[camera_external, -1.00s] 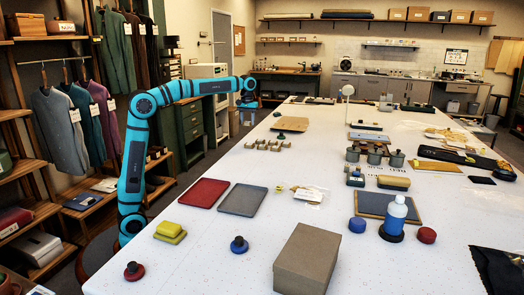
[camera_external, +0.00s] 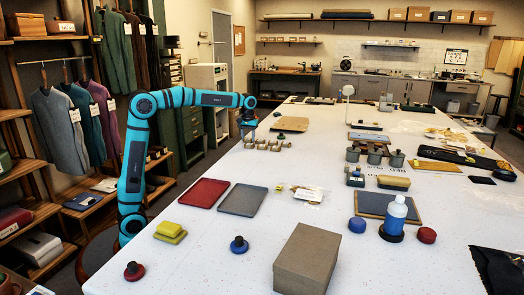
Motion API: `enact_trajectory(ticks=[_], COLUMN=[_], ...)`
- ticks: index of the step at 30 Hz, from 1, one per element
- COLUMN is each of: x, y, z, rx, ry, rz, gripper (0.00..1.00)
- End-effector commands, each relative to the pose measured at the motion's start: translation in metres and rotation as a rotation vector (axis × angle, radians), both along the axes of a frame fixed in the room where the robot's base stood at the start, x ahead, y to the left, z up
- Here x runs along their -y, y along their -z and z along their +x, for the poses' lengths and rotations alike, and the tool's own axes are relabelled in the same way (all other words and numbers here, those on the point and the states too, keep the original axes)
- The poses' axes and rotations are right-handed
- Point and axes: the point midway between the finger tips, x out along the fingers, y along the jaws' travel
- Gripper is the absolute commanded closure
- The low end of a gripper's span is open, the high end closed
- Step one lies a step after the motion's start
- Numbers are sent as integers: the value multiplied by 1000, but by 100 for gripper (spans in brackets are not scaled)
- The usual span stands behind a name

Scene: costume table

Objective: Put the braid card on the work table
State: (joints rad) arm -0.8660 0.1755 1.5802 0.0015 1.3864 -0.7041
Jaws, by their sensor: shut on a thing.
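My gripper (camera_external: 247,121) points down over the left edge of the white work table (camera_external: 265,190), near a row of small tan pieces. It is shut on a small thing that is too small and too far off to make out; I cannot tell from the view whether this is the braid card. I also cannot tell whether the held thing touches the table top. No other thing in view can be told for sure as the braid card.
The small tan pieces (camera_external: 268,145) stand close to my gripper, with a flat brown board (camera_external: 291,124) behind them. A red tray (camera_external: 203,193) and a grey tray (camera_external: 243,200) lie nearer. Table top between the brown board and the pots (camera_external: 375,155) is mostly clear.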

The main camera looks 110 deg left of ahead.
Motion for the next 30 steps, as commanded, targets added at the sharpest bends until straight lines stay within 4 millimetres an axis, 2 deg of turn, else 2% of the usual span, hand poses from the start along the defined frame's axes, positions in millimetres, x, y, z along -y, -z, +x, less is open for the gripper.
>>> enact_trajectory(ticks=[10, 11, 13, 14, 23, 26, 30], x=[0, 0, 0, 0, 0, 0, 0], y=[3, 2, 2, 2, 1, -6, -26], z=[0, 0, 0, 0, 0, 0, 0], rx=[0, 0, 0, 0, 1, 1, 2], ry=[0, 0, 0, 0, 0, 0, 0], rz=[0, 1, 1, 1, 1, 1, 2], gripper=[75, 48, 34, 32, 32, 32, 32])
